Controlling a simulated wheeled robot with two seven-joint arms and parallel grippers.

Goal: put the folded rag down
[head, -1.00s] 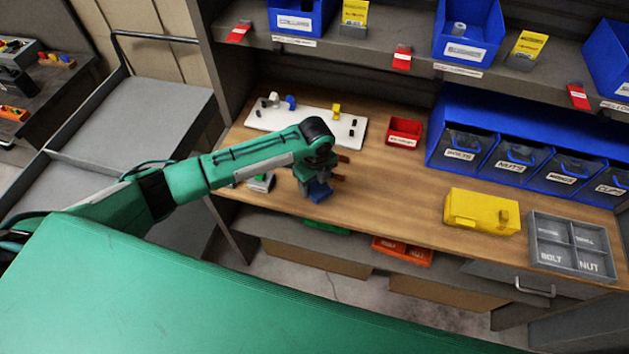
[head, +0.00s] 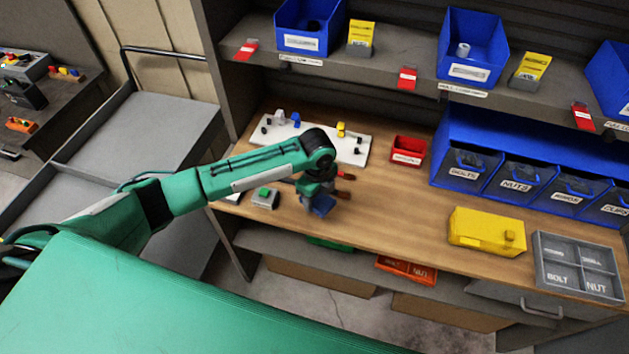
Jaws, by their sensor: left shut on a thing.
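My left gripper (head: 319,194) points down over the wooden bench top (head: 395,210), left of its middle. It is shut on a small blue thing, which I take to be the folded rag (head: 322,206). The rag shows just below the gripper, close to the bench. I cannot tell whether it touches the wood. The gripper and wrist hide part of it. My right gripper is not in view.
A white board (head: 350,151) with small parts lies behind the wrist. A red bin (head: 407,151), a yellow case (head: 486,232) and a grey divided tray (head: 580,265) stand to the right. A grey box with a green button (head: 265,198) is left of the gripper. Bench between gripper and case is clear.

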